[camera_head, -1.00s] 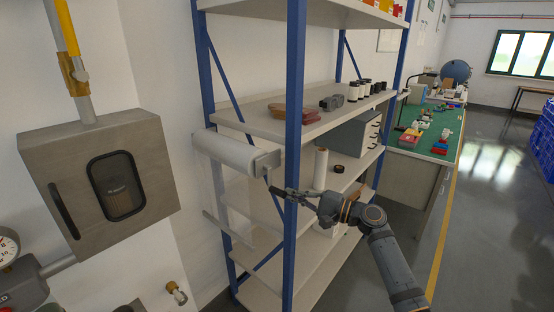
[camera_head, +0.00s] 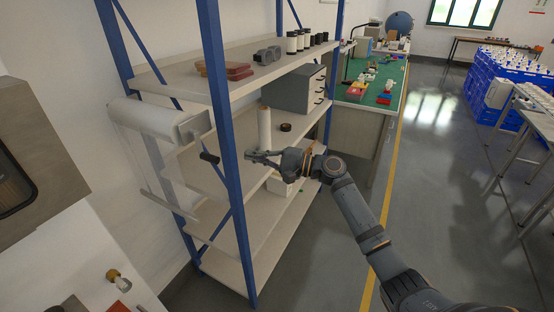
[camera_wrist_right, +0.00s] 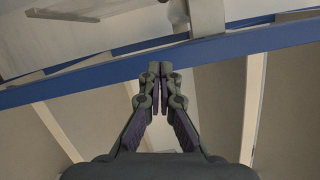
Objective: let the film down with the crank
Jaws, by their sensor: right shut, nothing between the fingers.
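The film roll (camera_head: 160,120) is a pale cylinder at the left side of the shelf rack. A thin, see-through film (camera_head: 160,170) hangs below it, with a bar (camera_head: 166,207) along its lower edge. The crank's dark handle (camera_head: 209,157) sticks out at the right end of the roll, just left of the blue front post. My right gripper (camera_head: 249,156) is right of that post, apart from the handle. It is shut and empty; its closed fingertips also show in the right wrist view (camera_wrist_right: 160,70). My left gripper is out of view.
The blue rack post (camera_head: 223,145) stands between my right gripper and the crank handle. The shelves hold brown blocks (camera_head: 226,70), a white upright roll (camera_head: 264,129), a black ring (camera_head: 285,127) and a grey drawer box (camera_head: 293,90).

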